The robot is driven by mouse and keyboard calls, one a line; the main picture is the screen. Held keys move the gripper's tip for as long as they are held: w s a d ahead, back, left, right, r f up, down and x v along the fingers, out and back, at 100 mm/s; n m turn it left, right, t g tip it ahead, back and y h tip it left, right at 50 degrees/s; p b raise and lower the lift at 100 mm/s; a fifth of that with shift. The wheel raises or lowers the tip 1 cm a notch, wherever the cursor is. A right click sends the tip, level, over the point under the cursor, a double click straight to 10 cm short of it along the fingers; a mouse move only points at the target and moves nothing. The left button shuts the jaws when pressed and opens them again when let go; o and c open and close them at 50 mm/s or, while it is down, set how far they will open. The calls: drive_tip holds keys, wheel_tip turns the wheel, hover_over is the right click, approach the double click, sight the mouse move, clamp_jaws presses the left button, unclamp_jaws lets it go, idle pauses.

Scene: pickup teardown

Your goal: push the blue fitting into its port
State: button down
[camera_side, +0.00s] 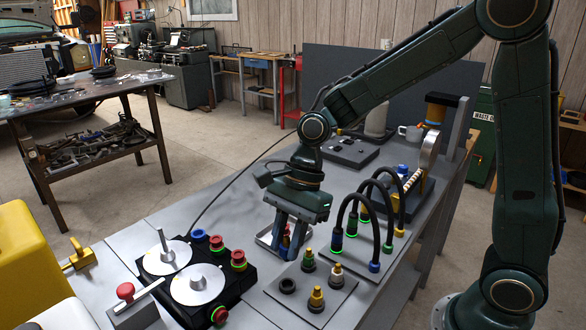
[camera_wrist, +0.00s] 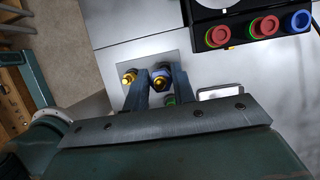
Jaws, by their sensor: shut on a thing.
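My gripper (camera_side: 285,245) points down in the side view, close to the far edge of the port plate. Its two fingers show in the wrist view (camera_wrist: 160,86), shut on the blue fitting (camera_wrist: 160,72), which has a brass-coloured tip facing the camera. The fingers hide much of the fitting, and its blue part cannot be made out in the side view. A black, empty-looking port (camera_side: 288,286) is on the grey port plate (camera_side: 335,296), in front of and below the gripper. Whether the fitting touches the port cannot be told.
The plate also carries a green-ringed fitting (camera_side: 308,260), a white one (camera_side: 336,271) and a yellow one (camera_side: 316,299). Black arched hoses (camera_side: 360,195) stand right of the gripper. A shallow tray (camera_wrist: 220,93) lies beside it. A black box (camera_side: 240,283) with coloured knobs stands left.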

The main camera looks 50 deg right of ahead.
wheel_tip(320, 180, up, 8)
drive_tip(key=shift+r, duration=0.25)
drive_tip(key=w+a+m+t, duration=0.25)
drive_tip(key=w+m, duration=0.25)
drive_tip(key=w, duration=1.6)
drive_tip(key=m, duration=0.1)
hover_over(192, 234)
drive_tip(key=d, duration=0.1)
drive_tip(key=shift+s+d+f, duration=0.1)
drive_tip(key=shift+s+f, duration=0.1)
drive_tip(key=shift+f, duration=1.15)
drive_tip(key=shift+s+f, duration=0.15)
drive_tip(key=shift+f, duration=1.2)
drive_tip(key=shift+f, duration=0.1)
drive_tip(key=shift+f, duration=2.4)
drive_tip(key=shift+f+h, duration=0.3)
drive_tip(key=shift+f, duration=1.15)
drive_tip(key=c, duration=1.1)
unclamp_jaws()
